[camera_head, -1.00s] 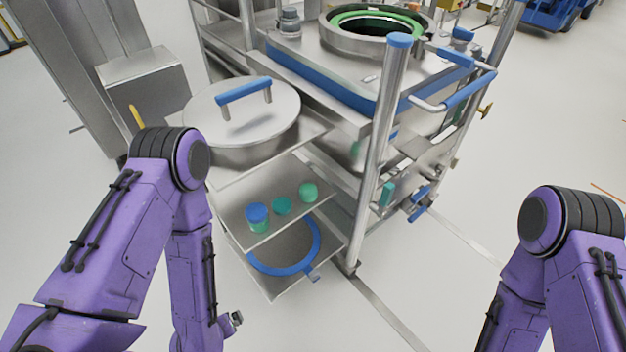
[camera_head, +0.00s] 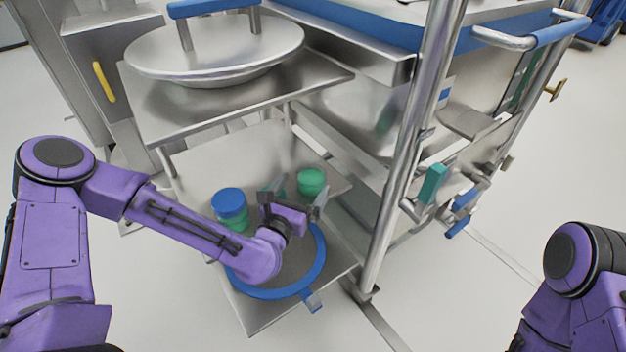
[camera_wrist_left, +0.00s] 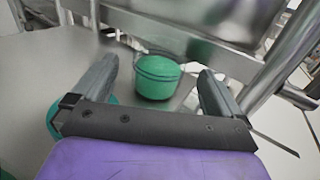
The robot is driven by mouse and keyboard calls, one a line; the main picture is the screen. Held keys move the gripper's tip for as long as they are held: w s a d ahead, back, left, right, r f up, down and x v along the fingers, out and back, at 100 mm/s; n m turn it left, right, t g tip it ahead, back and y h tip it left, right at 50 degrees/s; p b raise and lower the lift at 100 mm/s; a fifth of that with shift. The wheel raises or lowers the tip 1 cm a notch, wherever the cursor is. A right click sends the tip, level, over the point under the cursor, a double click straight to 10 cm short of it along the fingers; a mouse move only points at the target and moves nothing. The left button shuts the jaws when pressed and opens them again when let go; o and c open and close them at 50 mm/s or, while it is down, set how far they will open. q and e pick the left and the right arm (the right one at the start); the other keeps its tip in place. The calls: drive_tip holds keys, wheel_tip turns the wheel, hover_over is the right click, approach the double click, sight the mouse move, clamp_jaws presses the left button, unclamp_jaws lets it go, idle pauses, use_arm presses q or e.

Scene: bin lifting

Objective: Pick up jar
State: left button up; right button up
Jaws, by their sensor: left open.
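A green jar (camera_head: 311,181) stands on the middle shelf of the metal cart, towards its back right. A jar with a blue lid and green body (camera_head: 231,208) stands to its left. My left gripper (camera_head: 296,191) is open and empty over the shelf, close in front of the green jar. In the left wrist view the green jar (camera_wrist_left: 157,77) stands upright beyond and between the open fingers (camera_wrist_left: 158,75), apart from both. Another green object (camera_wrist_left: 54,118) is partly hidden behind the left finger. My right gripper is out of view; only its arm shows.
A steel lid with a blue handle (camera_head: 215,48) rests on the upper shelf (camera_head: 240,98) above the jars. A blue ring (camera_head: 275,291) lies on the lower shelf. A steel post (camera_head: 405,160) stands right of the shelves. Open floor lies to the right.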

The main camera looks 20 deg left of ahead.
sight(311, 173)
use_arm(q)
drive_tip(key=w, duration=0.5)
drive_tip(key=shift+w+d, duration=0.25)
drive_tip(key=shift+d, duration=0.1)
drive_tip(key=shift+r, duration=0.1)
drive_tip(key=c, duration=1.3)
